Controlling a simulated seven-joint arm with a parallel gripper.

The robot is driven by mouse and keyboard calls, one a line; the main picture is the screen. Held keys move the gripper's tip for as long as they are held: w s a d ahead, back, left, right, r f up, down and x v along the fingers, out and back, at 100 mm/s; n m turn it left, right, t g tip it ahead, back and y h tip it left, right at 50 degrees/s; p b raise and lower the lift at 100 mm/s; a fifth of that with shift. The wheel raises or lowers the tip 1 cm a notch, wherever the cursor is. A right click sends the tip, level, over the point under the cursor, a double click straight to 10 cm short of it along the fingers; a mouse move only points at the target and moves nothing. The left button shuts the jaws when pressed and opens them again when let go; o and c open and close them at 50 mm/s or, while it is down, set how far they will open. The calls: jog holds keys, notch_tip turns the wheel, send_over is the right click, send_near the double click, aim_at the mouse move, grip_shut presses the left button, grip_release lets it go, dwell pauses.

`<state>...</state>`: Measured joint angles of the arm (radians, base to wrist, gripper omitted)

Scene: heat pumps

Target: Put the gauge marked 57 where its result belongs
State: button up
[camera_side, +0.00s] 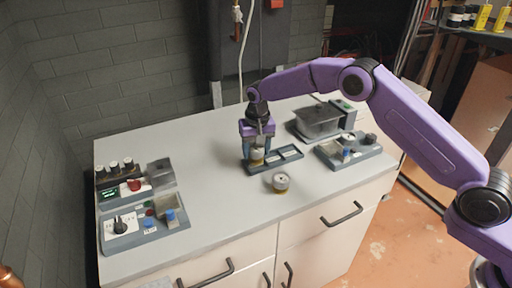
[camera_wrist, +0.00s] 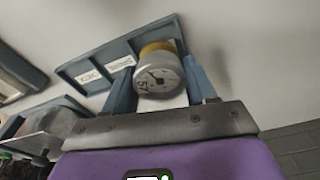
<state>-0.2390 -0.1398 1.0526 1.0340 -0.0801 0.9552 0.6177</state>
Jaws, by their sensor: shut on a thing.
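My gripper (camera_side: 257,155) points down over the near left end of a dark tray (camera_side: 290,155) and is shut on a gauge (camera_side: 257,157). The tray (camera_wrist: 120,45) has several compartments with white labels, too small to read surely. The gauge is at its end compartment; I cannot tell whether it touches the tray floor. A second gauge (camera_side: 281,182) stands on the counter in front of the tray.
A control panel with knobs and blue caps (camera_side: 145,228) is at the left of the counter (camera_side: 215,205). A grey box with a clear cover (camera_side: 318,121) and another panel (camera_side: 348,152) stand right of the tray. The counter between left panel and tray is clear.

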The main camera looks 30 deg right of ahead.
aim_at(258, 151)
jog(key=shift+f, duration=0.9)
jog(key=o, duration=1.4)
jog(key=shift+s+a+r, duration=0.1)
jog(key=shift+s+r, duration=0.25)
jog(key=shift+r, duration=2.55)
jog(key=shift+s+a+r, duration=0.1)
jog(key=shift+s+r, duration=0.2)
jog(key=shift+r, duration=2.55)
jog(key=shift+s+r, duration=0.35)
jog(key=shift+r, duration=2.55)
jog(key=shift+s, duration=0.15)
